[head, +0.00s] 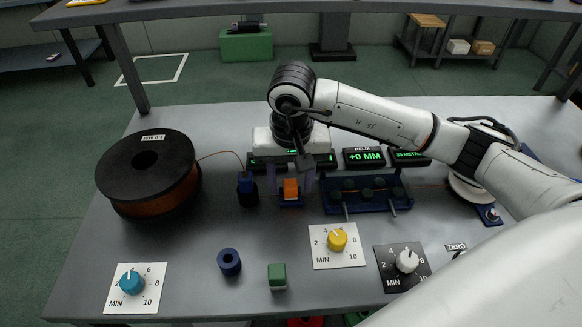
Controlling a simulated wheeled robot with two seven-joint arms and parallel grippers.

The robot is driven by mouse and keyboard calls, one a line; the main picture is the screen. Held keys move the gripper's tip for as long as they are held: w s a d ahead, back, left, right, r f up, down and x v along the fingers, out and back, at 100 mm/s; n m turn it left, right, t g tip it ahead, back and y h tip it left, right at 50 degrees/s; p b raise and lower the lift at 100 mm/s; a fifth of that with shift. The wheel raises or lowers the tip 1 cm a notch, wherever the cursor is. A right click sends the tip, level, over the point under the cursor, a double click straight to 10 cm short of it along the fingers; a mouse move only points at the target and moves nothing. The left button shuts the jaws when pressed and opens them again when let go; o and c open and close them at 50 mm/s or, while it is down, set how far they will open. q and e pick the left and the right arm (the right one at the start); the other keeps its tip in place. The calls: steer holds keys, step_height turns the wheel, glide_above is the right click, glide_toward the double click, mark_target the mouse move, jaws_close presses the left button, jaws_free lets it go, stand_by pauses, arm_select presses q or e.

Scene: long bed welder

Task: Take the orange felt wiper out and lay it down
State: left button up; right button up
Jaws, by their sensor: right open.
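The orange felt wiper (291,187) sits upright in a small blue holder (291,202) near the middle of the table. My right gripper (290,184) points down over it, with one finger on each side of the wiper. The gripper is open, and I cannot tell whether the fingers touch the wiper. The gripper body hides part of what lies behind. My left gripper is not in view.
A wire spool (148,172) stands at left, its wire running to a dark blue guide (247,190). A blue roller straightener (367,194) is right of the wiper. A blue ring (229,262), green block (277,277) and dial plates (336,246) lie in front, with bare table between.

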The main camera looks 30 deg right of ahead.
steer(key=shift+w+f, duration=0.1)
steer(key=shift+f, duration=0.35)
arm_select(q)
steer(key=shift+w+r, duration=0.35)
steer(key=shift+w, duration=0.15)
arm_select(e)
steer(key=shift+c, duration=0.4)
steer(key=c, duration=1)
steer(key=shift+o, duration=0.9)
jaws_close()
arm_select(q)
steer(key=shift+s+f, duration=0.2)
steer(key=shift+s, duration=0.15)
arm_select(e)
steer(key=shift+r, duration=0.1)
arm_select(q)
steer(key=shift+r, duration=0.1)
arm_select(e)
steer(key=shift+r, duration=0.2)
arm_select(q)
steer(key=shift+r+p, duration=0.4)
steer(key=shift+p, duration=0.15)
arm_select(e)
steer(key=shift+r, duration=1.15)
